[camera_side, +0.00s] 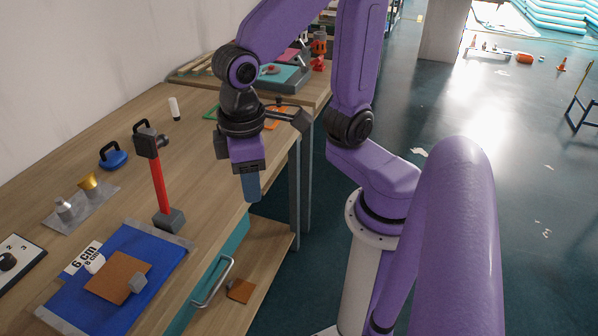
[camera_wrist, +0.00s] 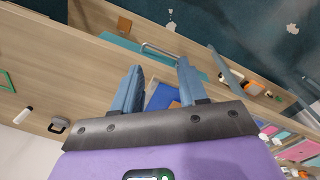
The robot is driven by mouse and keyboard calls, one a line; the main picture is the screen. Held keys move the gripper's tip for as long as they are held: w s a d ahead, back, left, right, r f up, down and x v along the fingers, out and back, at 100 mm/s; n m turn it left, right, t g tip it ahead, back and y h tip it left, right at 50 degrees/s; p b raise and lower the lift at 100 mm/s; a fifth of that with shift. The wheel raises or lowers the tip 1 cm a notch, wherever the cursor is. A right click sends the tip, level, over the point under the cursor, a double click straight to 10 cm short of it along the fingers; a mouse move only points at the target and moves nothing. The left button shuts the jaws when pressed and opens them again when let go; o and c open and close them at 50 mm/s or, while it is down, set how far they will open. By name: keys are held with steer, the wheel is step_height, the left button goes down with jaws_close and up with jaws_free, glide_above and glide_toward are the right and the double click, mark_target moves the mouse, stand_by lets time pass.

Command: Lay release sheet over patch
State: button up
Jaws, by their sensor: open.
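I cannot tell whether this brown square is the patch or the release sheet. Another brown square (camera_side: 240,291) lies on the shelf below the bench and shows in the wrist view (camera_wrist: 124,25). My gripper (camera_side: 251,188) points down near the bench edge, apart from the blue sheet. In the wrist view its fingers (camera_wrist: 159,80) are spread, with no held object visible. A blue area shows beyond them, partly hidden.
A red-handled hammer-like tool (camera_side: 160,188) stands upright between my gripper and the blue sheet. A handled blue tool (camera_side: 113,156) and a white cylinder (camera_side: 174,109) stand farther back. A drawer handle (camera_side: 213,282) sticks out from the bench front.

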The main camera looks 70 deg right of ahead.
steer(key=s+d+f+n+y, duration=0.1)
steer(key=s+d+n, duration=0.4)
steer(key=s+d, duration=0.1)
steer(key=shift+s+f+n, duration=0.35)
steer(key=shift+s+n, duration=0.05)
stand_by(0.8)
